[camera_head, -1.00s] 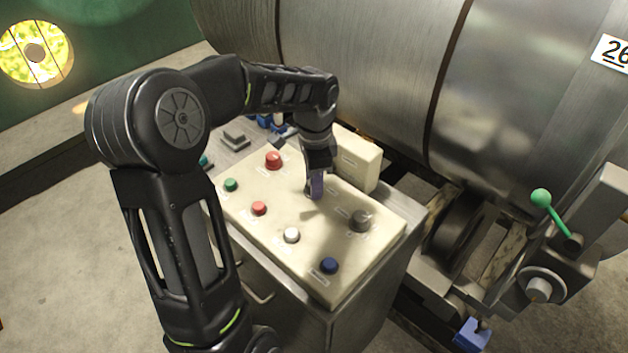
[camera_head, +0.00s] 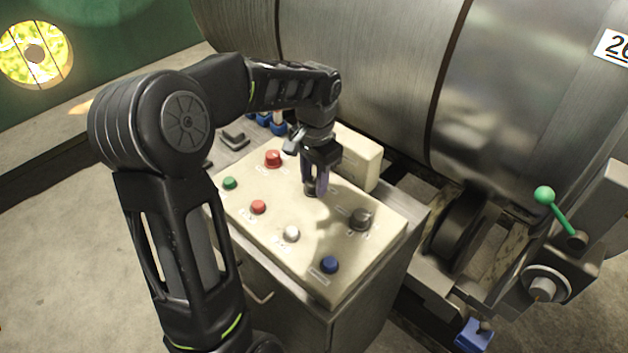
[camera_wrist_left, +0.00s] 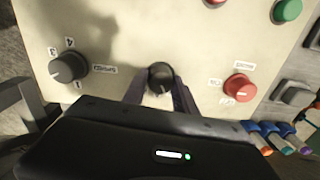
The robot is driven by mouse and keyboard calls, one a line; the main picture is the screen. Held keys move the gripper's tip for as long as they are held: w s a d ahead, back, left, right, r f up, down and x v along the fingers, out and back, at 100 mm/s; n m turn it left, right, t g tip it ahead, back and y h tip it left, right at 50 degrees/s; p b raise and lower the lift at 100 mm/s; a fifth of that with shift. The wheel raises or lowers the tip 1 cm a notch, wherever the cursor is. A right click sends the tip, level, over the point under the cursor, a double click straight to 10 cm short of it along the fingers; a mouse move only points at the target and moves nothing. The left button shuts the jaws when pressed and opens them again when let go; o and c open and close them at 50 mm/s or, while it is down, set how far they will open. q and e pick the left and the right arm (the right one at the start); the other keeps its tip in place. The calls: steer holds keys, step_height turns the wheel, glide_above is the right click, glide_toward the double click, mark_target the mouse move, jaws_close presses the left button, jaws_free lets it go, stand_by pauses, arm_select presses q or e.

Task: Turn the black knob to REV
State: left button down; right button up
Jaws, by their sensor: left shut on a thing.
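A black knob (camera_head: 311,190) stands in the middle of the cream control panel (camera_head: 262,232). My left gripper (camera_head: 316,184) points down at it with a finger on either side. In the left wrist view the black knob (camera_wrist_left: 160,76) sits between the two fingertips (camera_wrist_left: 160,88), and the gripper is shut on it. A pale mark shows on the knob's top. No REV label can be read; the fingers and gripper body hide part of the panel around the knob. My right gripper is in neither view.
A dark grey knob (camera_head: 360,219) stands to the right. Red (camera_head: 258,207), white (camera_head: 291,234), blue (camera_head: 330,264) and green (camera_head: 229,183) buttons surround the area. A cream box (camera_head: 358,160) rises close behind the gripper. A large metal drum (camera_head: 370,70) lies beyond.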

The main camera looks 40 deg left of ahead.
arm_select(q)
steer(key=shift+n, duration=1.6)
steer(key=c, duration=1)
jaws_free()
steer(key=shift+d+r+b, duration=0.1)
steer(key=shift+r+b, duration=0.25)
steer(key=shift+r, duration=3.6)
